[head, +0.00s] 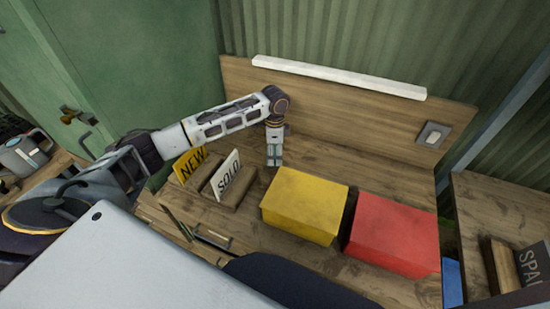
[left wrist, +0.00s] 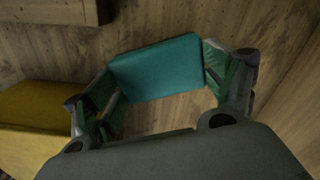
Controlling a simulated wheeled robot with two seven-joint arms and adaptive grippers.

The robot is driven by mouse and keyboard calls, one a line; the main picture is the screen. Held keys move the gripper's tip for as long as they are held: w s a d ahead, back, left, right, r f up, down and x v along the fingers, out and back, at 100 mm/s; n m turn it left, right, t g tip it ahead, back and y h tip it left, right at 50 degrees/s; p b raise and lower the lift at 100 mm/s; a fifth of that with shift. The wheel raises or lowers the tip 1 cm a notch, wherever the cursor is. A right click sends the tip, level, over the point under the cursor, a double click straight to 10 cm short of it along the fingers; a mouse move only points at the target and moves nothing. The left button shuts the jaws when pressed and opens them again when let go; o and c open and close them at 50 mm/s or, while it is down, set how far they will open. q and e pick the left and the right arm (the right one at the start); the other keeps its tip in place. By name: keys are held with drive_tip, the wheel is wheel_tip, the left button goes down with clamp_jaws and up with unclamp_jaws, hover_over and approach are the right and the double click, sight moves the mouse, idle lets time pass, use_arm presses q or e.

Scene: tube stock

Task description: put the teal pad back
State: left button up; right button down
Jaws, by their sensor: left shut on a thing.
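The teal pad (left wrist: 157,66) is a flat block with rounded corners, seen between the two fingers of my left gripper (left wrist: 160,78) in the left wrist view. The fingers press on its two ends, so the gripper is shut on it. In the head view my left gripper (head: 274,158) points down over the wooden bench, behind the yellow box and right of the SOLD sign. The pad is too small to make out clearly there. I cannot tell whether the pad touches the bench top. My right gripper is not in view.
A yellow box (head: 305,205) and a red box (head: 394,234) stand on the bench (head: 345,163). A NEW sign (head: 190,163) and a SOLD sign (head: 228,174) stand in wooden blocks at the left. Behind, the backboard (head: 330,115) rises with a white strip. Bare bench lies right of the gripper.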

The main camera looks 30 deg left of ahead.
sight(275, 153)
use_arm(q)
drive_tip(key=shift+f, duration=1.75)
drive_tip(key=shift+f, duration=0.1)
drive_tip(key=o, duration=0.9)
drive_tip(key=shift+c, duration=0.2)
drive_tip(key=shift+r+b, duration=0.5)
drive_tip(key=shift+r, duration=5.6)
